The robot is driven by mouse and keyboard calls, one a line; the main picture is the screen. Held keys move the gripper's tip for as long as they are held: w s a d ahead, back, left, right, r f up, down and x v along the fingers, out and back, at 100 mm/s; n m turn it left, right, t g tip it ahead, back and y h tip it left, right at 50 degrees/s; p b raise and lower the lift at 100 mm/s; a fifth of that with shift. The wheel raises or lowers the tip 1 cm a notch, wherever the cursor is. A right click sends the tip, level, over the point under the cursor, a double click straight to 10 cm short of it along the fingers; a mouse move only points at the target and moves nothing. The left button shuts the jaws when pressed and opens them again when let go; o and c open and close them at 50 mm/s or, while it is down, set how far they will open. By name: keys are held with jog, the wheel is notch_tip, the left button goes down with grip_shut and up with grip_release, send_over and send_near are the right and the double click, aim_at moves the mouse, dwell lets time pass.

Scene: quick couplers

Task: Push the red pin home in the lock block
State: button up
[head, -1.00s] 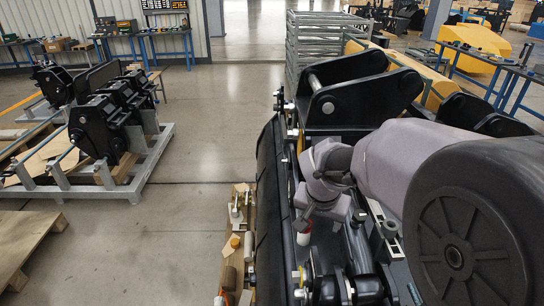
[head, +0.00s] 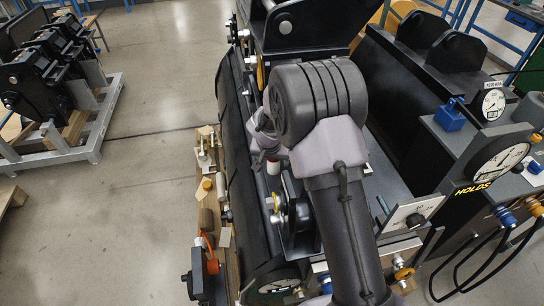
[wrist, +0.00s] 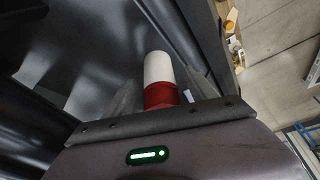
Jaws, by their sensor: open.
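A short cylinder with a red band and a white rounded end (wrist: 158,75) stands between the two fingers of my gripper (wrist: 162,92) in the wrist view. It may be the red pin. The grey fingers lie on either side of it, apart from each other. The palm edge hides the lower part of the red band. I cannot make out the lock block; my arm covers part of that area.
A panel with round gauges (head: 499,162) and hoses stands at the right. Black brackets (head: 298,25) rise behind my arm. A narrow wooden board (head: 206,150) with small parts lies left of the dark machine body. Open floor (head: 150,180) is further left.

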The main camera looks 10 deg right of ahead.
jog(key=shift+w+d+f, duration=0.1)
jog(key=shift+w+f, duration=0.05)
jog(key=shift+f, duration=0.25)
jog(key=shift+r, duration=0.1)
grip_shut()
